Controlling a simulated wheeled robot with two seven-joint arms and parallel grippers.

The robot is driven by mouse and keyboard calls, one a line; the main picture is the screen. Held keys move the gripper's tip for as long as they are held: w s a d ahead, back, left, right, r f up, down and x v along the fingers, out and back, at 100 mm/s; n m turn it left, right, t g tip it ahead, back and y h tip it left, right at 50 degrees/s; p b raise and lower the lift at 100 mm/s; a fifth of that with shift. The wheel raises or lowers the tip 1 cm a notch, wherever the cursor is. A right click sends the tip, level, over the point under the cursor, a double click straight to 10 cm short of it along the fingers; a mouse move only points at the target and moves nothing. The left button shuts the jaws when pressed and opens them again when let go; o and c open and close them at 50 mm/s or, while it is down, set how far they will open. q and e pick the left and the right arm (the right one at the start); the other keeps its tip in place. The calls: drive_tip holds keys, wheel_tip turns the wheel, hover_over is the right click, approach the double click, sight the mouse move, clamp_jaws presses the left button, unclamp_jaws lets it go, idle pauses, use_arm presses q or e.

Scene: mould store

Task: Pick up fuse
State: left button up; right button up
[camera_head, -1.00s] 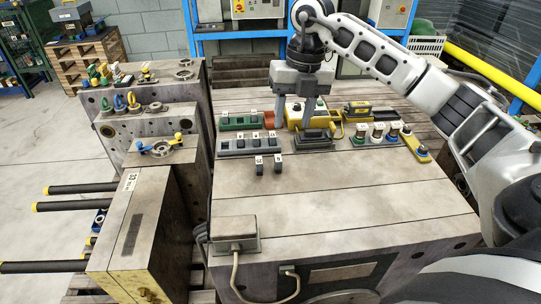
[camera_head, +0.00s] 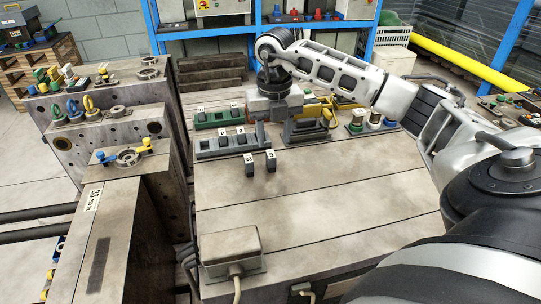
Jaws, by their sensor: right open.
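Two small dark fuses with white number tags, a left one (camera_head: 249,168) and a right one (camera_head: 270,161), sit apart on the bare wooden-looking top, in front of a grey fuse rail (camera_head: 207,155). More dark tagged pieces stand in that rail, and others on a green holder (camera_head: 212,123) behind it. My right gripper (camera_head: 275,137) points down with its fingers apart, just behind the right fuse and at the right end of the grey rail. Nothing shows between the fingers. My left gripper is out of view.
A dark socket block (camera_head: 308,131) is close right of my gripper, with a yellow-handled item behind it. Several coloured plugs (camera_head: 374,119) stand further right. A grey box (camera_head: 231,248) with a cable sits at the front. The middle of the top is clear.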

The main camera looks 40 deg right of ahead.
sight(271, 154)
drive_tip(key=f, duration=0.5)
drive_tip(key=w+f, duration=0.1)
drive_tip(key=f, duration=0.1)
drive_tip(key=shift+f, duration=0.4)
clamp_jaws()
